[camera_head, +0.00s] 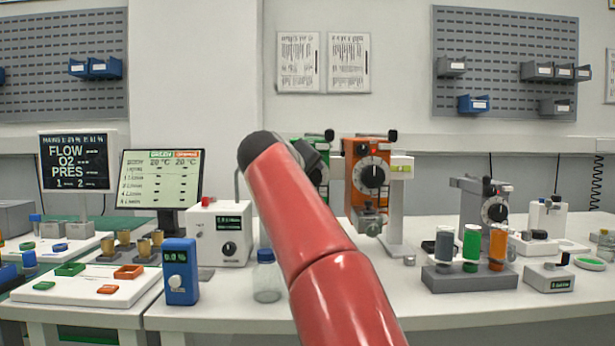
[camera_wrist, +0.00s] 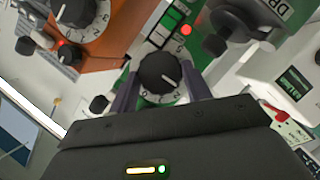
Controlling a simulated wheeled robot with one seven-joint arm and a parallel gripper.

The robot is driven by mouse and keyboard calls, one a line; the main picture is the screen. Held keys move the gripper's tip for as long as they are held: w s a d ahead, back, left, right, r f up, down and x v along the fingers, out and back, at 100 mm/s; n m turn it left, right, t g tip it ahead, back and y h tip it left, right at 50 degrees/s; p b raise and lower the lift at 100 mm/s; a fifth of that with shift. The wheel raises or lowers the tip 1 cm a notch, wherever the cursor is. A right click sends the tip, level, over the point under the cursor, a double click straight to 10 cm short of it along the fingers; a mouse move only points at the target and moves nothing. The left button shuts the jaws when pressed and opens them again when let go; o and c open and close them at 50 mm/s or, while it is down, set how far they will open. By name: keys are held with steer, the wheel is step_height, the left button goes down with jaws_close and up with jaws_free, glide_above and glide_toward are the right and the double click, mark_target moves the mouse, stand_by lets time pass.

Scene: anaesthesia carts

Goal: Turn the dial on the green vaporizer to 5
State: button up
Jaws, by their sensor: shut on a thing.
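The green vaporizer (camera_head: 321,176) hangs on the stand left of the orange one and is mostly hidden behind my red arm in the head view. In the wrist view its green and white face (camera_wrist: 183,44) shows, with the black dial (camera_wrist: 158,72) low in the middle. My gripper (camera_wrist: 160,80) has one finger on each side of this dial and is shut on it. A white pointer mark shows on the dial, and numbers lie around it. I cannot tell which number the mark points to. The head view hides my gripper behind the arm.
The orange vaporizer (camera_head: 367,172) stands close on the right in the head view; in the wrist view it is upper left (camera_wrist: 95,40). A clear bottle with a blue cap (camera_head: 266,278) and a blue meter (camera_head: 180,272) stand on the table. A grey rack (camera_head: 468,281) holds bottles at right.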

steer(key=shift+a+f+n+t+h, duration=0.15)
steer(key=shift+n+t+h, duration=0.35)
steer(key=shift+n, duration=0.4)
steer(key=o, duration=1)
steer(key=shift+c, duration=0.2)
steer(key=b+v, duration=0.2)
steer(key=v, duration=0.5)
steer(key=shift+s+a, duration=0.2)
steer(key=shift+s, duration=0.1)
